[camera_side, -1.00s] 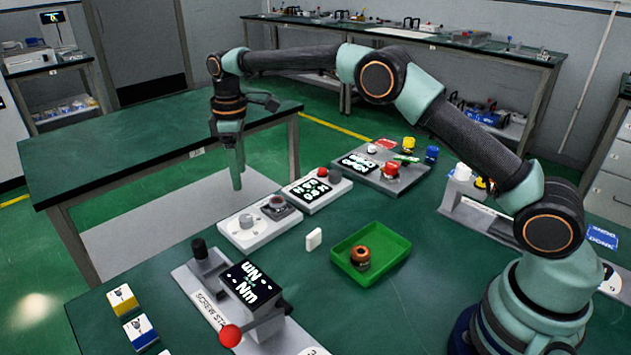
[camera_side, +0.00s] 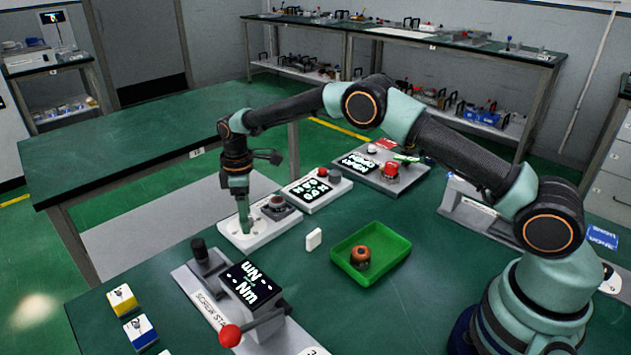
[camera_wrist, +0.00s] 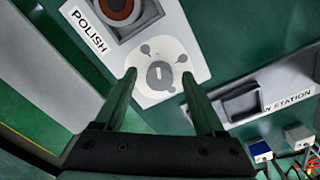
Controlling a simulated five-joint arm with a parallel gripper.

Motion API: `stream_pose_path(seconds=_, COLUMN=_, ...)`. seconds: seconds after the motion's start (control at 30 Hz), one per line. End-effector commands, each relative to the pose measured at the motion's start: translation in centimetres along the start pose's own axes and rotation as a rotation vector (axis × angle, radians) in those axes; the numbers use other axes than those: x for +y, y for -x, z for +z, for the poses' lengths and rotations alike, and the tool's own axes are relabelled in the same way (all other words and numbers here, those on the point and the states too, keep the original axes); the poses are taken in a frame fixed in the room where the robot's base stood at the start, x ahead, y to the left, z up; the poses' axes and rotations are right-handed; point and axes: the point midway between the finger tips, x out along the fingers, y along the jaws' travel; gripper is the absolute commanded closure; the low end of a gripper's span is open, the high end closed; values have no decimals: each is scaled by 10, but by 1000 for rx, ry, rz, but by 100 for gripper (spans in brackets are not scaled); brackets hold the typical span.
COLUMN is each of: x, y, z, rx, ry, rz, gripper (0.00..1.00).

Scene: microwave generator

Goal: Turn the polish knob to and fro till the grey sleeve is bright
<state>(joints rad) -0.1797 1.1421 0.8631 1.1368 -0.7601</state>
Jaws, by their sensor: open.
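The polish unit (camera_side: 262,232) is a pale box labelled POLISH in the wrist view (camera_wrist: 196,38). Its round grey knob (camera_wrist: 160,75) has a white pointer line and sits on a pale disc with grey marks. My gripper (camera_side: 244,228) reaches down to the unit. In the wrist view my gripper (camera_wrist: 159,75) is open, with a finger on either side of the knob and gaps showing. The sleeve (camera_side: 277,202) sits in the dark square holder beside the knob. It shows partly at the top of the wrist view (camera_wrist: 118,8), looking reddish-brown inside. The knob is hidden in the side view.
A box with a lit display (camera_side: 313,190) stands just behind the polish unit. A white block (camera_side: 314,239) and a green tray (camera_side: 395,252) holding a brown ring (camera_side: 360,257) lie to the right. The screw station (camera_side: 215,290) stands in front, with bare table between.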

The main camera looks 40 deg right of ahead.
Motion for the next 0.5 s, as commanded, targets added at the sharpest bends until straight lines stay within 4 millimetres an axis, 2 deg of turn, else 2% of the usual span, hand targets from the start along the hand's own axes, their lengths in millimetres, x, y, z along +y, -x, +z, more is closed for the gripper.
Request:
stream_pose_path(seconds=0.27, x=0, y=-2, z=0, rx=1, ry=0, rz=1, gripper=28)
stream_pose_path(seconds=0.33, x=0, y=-2, z=0, rx=1, ry=0, rz=1, gripper=47)
stream_pose_path(seconds=0.47, x=0, y=-2, z=0, rx=1, ry=0, rz=1, gripper=97)
stream_pose_path(seconds=0.5, x=0, y=-2, z=0, rx=0, ry=0, rz=0, gripper=100)
